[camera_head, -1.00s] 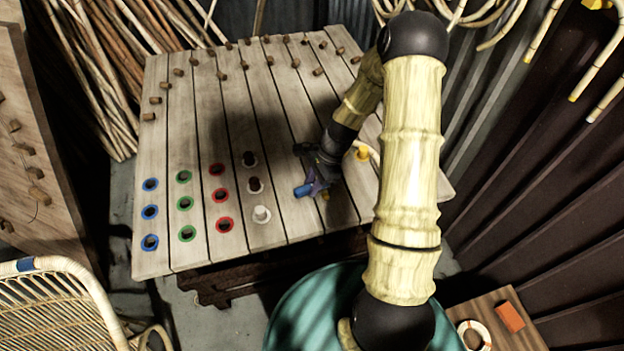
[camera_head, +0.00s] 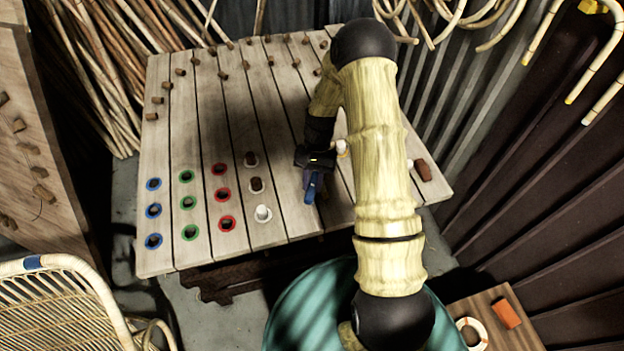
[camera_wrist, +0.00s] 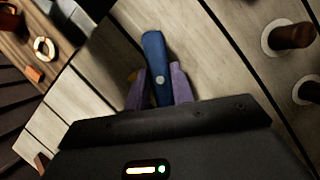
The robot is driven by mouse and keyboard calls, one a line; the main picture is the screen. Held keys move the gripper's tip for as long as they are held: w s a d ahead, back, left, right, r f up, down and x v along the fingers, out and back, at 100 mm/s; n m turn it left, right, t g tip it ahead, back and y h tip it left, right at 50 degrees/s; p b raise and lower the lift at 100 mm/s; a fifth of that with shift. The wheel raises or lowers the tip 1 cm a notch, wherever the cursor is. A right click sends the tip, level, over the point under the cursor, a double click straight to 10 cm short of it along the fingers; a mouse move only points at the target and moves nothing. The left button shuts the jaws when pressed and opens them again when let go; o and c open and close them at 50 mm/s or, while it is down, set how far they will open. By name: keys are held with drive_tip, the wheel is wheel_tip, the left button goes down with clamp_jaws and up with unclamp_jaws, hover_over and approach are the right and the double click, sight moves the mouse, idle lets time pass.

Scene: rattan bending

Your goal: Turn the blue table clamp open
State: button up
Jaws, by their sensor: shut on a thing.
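The blue table clamp (camera_head: 310,190) is a short blue bar on the wooden table, right of the ringed holes in the head view. In the wrist view the clamp (camera_wrist: 155,62) points away from my gripper, with a pale round dot on it. My gripper (camera_head: 313,172) is over the table at the clamp. In the wrist view the purple fingers of my gripper (camera_wrist: 158,90) stand on both sides of the clamp and are shut on it. The clamp's near end is hidden by the gripper body. A bit of yellow shows beside the left finger.
The slatted table (camera_head: 185,120) has blue, green, red and white ringed holes at its front left. A brown block (camera_head: 422,170) lies at the right edge. Small pegs line the far side.

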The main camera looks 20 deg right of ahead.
drive_tip(key=n, duration=0.2)
drive_tip(key=n+h, duration=0.1)
drive_tip(key=n, duration=0.1)
drive_tip(key=n+h, duration=0.1)
drive_tip(key=n, duration=0.1)
drive_tip(key=shift+w+r, duration=0.1)
drive_tip(key=shift+w, duration=0.15)
idle(0.3)
drive_tip(key=o, duration=0.9)
drive_tip(key=shift+o, duration=0.4)
drive_tip(key=shift+s, duration=0.1)
drive_tip(key=w+b+v, duration=0.1)
drive_tip(key=b+v, duration=0.1)
drive_tip(key=v, duration=1.5)
drive_tip(key=shift+a, duration=0.25)
